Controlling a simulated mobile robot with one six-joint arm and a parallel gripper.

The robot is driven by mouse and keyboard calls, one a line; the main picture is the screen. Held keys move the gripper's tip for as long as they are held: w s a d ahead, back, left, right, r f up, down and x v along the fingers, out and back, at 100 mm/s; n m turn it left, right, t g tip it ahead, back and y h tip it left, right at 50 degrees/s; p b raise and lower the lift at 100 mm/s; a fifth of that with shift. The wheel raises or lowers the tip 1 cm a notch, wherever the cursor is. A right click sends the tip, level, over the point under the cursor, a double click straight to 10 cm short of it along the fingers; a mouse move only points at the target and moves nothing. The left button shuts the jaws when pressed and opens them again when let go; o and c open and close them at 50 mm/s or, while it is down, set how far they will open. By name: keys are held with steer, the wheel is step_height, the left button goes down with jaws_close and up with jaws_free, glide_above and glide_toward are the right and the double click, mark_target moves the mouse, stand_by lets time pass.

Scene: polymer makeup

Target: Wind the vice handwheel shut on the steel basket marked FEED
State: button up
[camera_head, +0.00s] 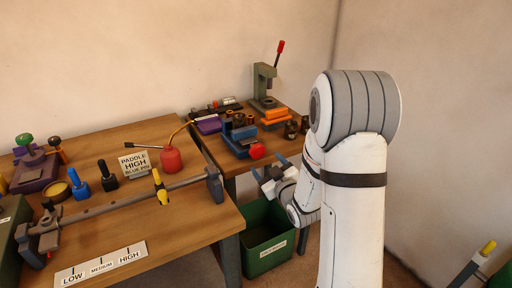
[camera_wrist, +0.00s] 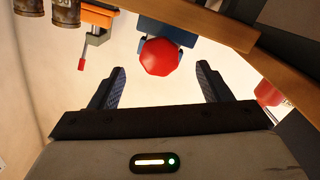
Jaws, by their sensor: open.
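The blue vice (camera_head: 238,136) stands on the smaller wooden bench at the back right. Its red handwheel (camera_head: 257,151) faces the bench's front edge. My gripper (camera_head: 269,167) is open and empty, just in front of and below the handwheel. In the wrist view the red handwheel (camera_wrist: 160,57) shows centred ahead of the gap between my open fingers (camera_wrist: 158,82), apart from both. Part of the blue vice (camera_wrist: 167,31) shows behind it. I cannot make out a steel basket or a FEED marking in either view.
A press with a red-tipped lever (camera_head: 265,83) and an orange block (camera_head: 275,114) stand behind the vice. Dark cylinders (camera_head: 291,130) stand to its right. A green bin (camera_head: 268,260) is on the floor below my gripper. A bigger bench (camera_head: 180,220) with tools is at left.

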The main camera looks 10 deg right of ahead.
mark_target(259, 154)
steer(key=shift+w+a+r, duration=0.1)
steer(key=shift+w+r, duration=0.1)
steer(key=shift+w, duration=0.2)
steer(key=x, duration=0.7)
steer(key=shift+a+r+p, duration=0.1)
steer(key=shift+p, duration=0.3)
steer(key=shift+c, duration=0.2)
